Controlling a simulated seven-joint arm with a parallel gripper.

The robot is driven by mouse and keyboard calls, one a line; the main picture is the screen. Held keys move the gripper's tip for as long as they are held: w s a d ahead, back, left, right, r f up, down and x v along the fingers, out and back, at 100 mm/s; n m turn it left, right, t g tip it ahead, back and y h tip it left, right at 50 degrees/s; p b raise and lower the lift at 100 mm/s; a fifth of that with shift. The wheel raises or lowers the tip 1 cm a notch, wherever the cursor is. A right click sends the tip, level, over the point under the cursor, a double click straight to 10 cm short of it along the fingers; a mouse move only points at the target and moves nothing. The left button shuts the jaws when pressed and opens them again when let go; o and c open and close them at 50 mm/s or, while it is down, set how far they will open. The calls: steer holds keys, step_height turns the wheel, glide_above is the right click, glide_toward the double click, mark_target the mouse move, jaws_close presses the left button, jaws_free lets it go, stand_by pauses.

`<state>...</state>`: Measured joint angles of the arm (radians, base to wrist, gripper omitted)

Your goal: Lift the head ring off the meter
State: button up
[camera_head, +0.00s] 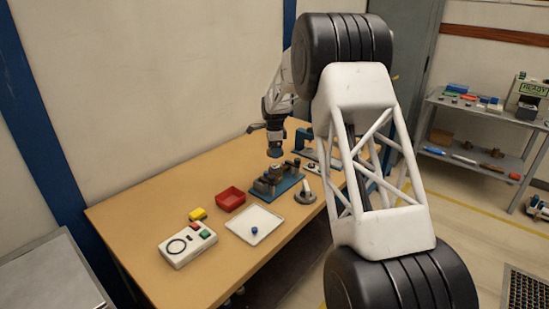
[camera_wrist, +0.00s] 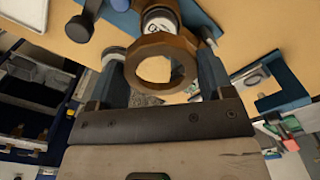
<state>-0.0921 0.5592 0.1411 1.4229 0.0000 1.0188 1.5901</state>
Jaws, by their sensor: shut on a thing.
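The head ring (camera_wrist: 183,48), a bronze many-sided ring, sits between the two blue-grey fingers of my gripper (camera_wrist: 160,60) in the wrist view. My gripper is shut on its outer sides. Tan surface and a grey patch show through its open centre. The meter (camera_wrist: 160,18), with a brown body and a pale face, shows just beyond the ring and looks apart from it. In the head view my gripper (camera_head: 275,151) is above the meter (camera_head: 273,173), which stands in a blue fixture (camera_head: 264,190). The ring is too small to make out there.
A red bin (camera_head: 230,199), a yellow block (camera_head: 197,214), a white tray (camera_head: 268,219) holding a small blue part, and a white button box (camera_head: 188,246) stand on the table (camera_head: 125,217). A grey round-based item (camera_head: 305,196) and blue equipment (camera_head: 303,139) are near the fixture.

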steer(key=shift+r, duration=0.65)
